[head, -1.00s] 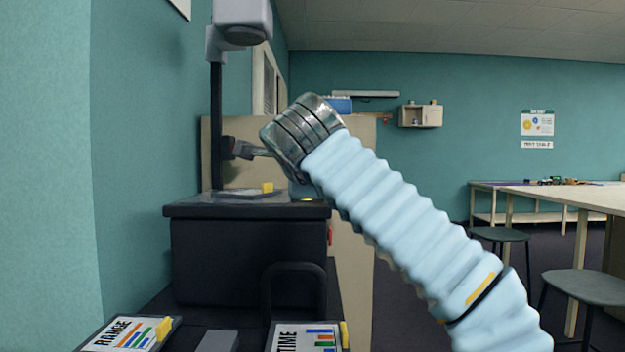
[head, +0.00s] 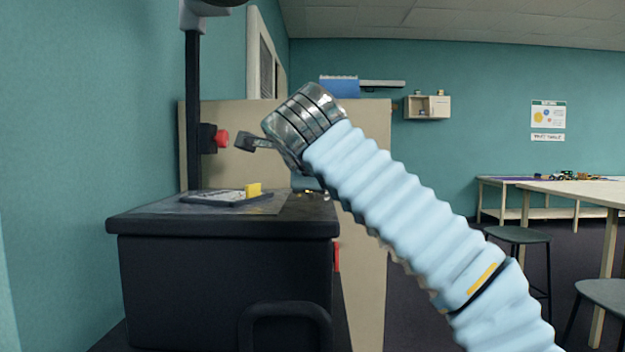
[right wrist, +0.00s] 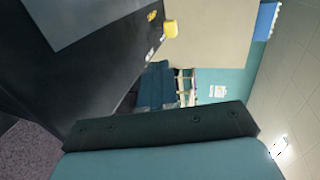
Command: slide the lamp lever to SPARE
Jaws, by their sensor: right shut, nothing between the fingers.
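The black projector box (head: 225,275) stands in front of me with a flat top. In the right wrist view, a yellow knob (right wrist: 170,28) rises at the edge of the dark top, between a yellow mark and small white marks; it looks like the lamp lever. The marks are too small to read, so I cannot tell its position. In the head view my right wrist seems to hide it. My right gripper (head: 247,142) is shut and empty, above the box top, apart from it and right of the red knob. My left gripper is not in view.
A card with a yellow tab (head: 253,190) lies on the box top. A dark post (head: 193,110) carries a red knob (head: 222,139). A handle (head: 285,312) sticks out in front. Stools (head: 520,236) and a table (head: 580,190) stand to the right.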

